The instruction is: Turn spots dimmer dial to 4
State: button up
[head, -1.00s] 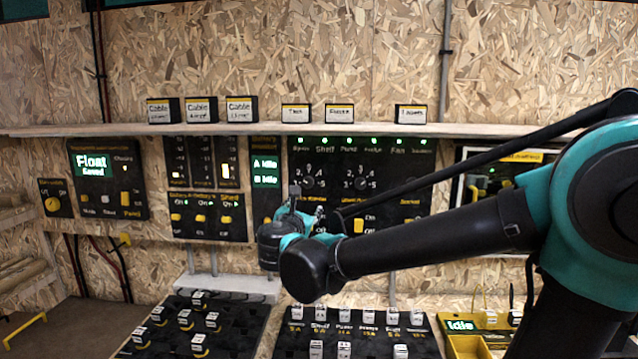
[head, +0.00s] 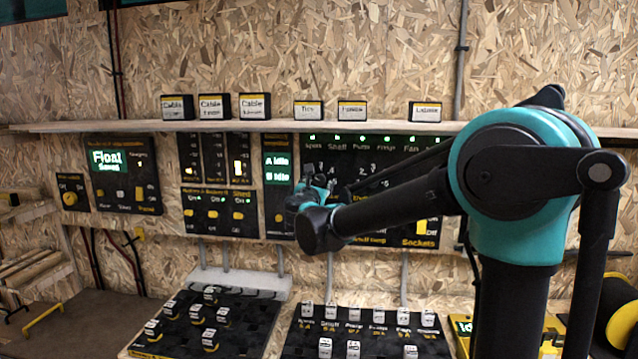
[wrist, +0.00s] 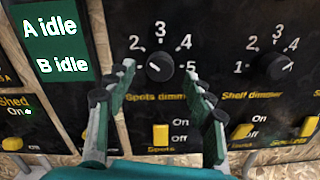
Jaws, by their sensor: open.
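The spots dimmer dial (wrist: 160,67) is a round black knob on the black panel in the wrist view, with numbers 1 to 5 around it. A pale mark shows near its top; its exact setting is hard to read. My gripper (wrist: 161,74) is open, with one finger on each side of the dial. I cannot tell whether the fingers touch it. The "Spots dimmer" label below is partly covered by the right finger. In the head view my gripper (head: 320,183) is at the panel and my arm hides the dial.
The shelf dimmer dial (wrist: 275,66) is to the right. A yellow spots switch (wrist: 160,134) is below, between the fingers. A green display (wrist: 55,40) reading "A idle, B idle" is at left. A wooden shelf (head: 300,126) with labelled boxes runs above the panel.

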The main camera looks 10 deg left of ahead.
aim_at(319, 181)
jog(key=shift+w+d, duration=0.1)
jog(key=shift+w, duration=1.45)
jog(key=c, duration=1.2)
